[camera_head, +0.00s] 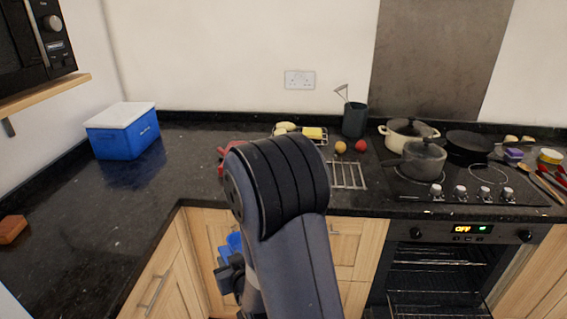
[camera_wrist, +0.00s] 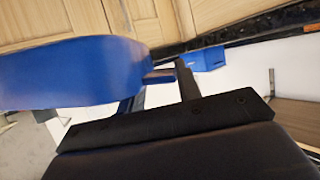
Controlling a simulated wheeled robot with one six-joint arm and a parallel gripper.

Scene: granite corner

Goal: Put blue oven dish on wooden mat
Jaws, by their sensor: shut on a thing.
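The blue oven dish (camera_wrist: 75,72) is large in the left of the wrist view, with its side and handle toward my gripper (camera_wrist: 160,76). My gripper is shut on the dish at its handle. In the head view only a small blue part of the dish (camera_head: 235,241) shows left of my arm, in front of the lower cupboards and below the counter top. My arm hides the rest of it. I cannot make out a wooden mat in either view.
A blue cooler box with a white lid (camera_head: 123,130) stands at the back left of the dark counter (camera_head: 85,215). A wire rack (camera_head: 347,175), pots (camera_head: 423,160) and hob (camera_head: 470,188) are to the right. The left counter is mostly clear.

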